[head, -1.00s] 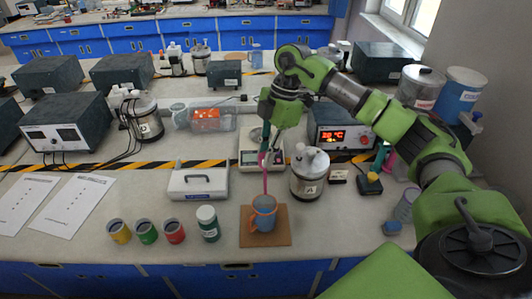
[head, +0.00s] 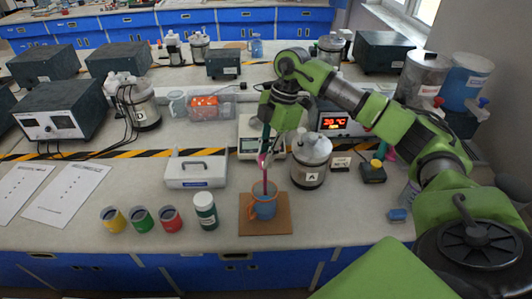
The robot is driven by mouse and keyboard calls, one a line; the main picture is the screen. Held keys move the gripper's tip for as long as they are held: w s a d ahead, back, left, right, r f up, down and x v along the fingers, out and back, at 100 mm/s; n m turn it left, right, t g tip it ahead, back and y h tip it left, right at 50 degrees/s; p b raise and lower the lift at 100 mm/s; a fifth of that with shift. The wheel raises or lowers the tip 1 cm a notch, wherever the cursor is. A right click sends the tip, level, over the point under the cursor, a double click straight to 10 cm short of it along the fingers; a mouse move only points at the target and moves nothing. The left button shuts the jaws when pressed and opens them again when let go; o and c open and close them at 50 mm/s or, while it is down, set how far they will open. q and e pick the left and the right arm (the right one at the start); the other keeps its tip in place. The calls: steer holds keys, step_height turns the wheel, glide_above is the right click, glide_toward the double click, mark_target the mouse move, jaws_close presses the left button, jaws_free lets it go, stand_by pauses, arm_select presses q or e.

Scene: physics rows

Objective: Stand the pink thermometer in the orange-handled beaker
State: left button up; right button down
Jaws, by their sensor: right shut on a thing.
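The pink thermometer (head: 264,176) hangs roughly upright from my right gripper (head: 265,152), which is shut on its upper part. The orange-handled beaker (head: 264,208) is a blue cup standing upright on a brown board, its orange handle on the left side. The thermometer's lower end is at the beaker's mouth and appears to be just inside the rim. How deep it reaches is hidden by the beaker wall. My left gripper is not in view.
The brown board (head: 280,228) lies near the front edge. A white canister (head: 310,165) stands close behind right, with a scale (head: 248,147) behind.

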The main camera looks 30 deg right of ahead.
steer(key=shift+f+b, duration=1.1)
steer(key=shift+f, duration=1.3)
steer(key=c, duration=1.9)
jaws_free()
steer(key=shift+r, duration=0.2)
steer(key=v, duration=1.1)
steer(key=shift+d+r, duration=0.15)
steer(key=shift+r, duration=0.15)
steer(key=shift+f, duration=0.1)
